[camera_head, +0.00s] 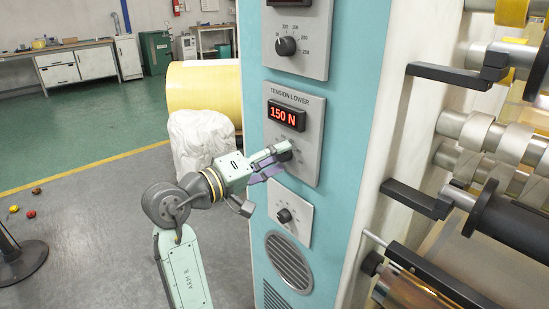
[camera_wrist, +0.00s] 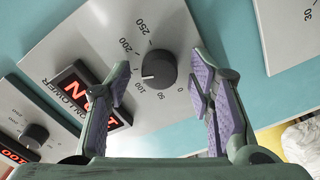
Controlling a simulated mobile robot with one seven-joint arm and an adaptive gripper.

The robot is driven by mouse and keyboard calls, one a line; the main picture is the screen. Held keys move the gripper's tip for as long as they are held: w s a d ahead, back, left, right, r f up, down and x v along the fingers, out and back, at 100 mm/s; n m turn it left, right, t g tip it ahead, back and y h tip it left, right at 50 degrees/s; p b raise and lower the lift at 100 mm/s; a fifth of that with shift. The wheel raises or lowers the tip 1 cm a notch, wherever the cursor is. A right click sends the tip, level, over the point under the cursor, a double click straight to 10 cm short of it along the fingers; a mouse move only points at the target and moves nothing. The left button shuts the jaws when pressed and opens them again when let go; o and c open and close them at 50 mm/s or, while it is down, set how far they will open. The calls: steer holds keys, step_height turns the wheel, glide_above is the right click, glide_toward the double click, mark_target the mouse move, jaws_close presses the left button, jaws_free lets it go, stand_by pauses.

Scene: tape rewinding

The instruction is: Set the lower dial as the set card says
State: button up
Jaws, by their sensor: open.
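The lower dial is a black round knob (camera_wrist: 158,68) on the grey TENSION LOWER panel (camera_head: 314,135). In the wrist view its white pointer mark aims left, between the 200 and 100 marks, where my finger hides the scale. The red display (camera_head: 286,115) above it reads 150 N. My gripper (camera_head: 277,158) is open in front of the dial and covers most of it in the head view. In the wrist view the fingers (camera_wrist: 160,64) stand on either side of the knob with gaps; I cannot tell how deep they reach. I cannot make out a set card.
An upper dial (camera_head: 286,46) sits on another grey panel above, and a smaller dial (camera_head: 284,215) on a panel below. A round vent (camera_head: 288,262) is beneath. Black-ended rollers and bars (camera_head: 450,76) stick out at the right.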

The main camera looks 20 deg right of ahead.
steer(key=v, duration=1.2)
steer(key=shift+r, duration=0.1)
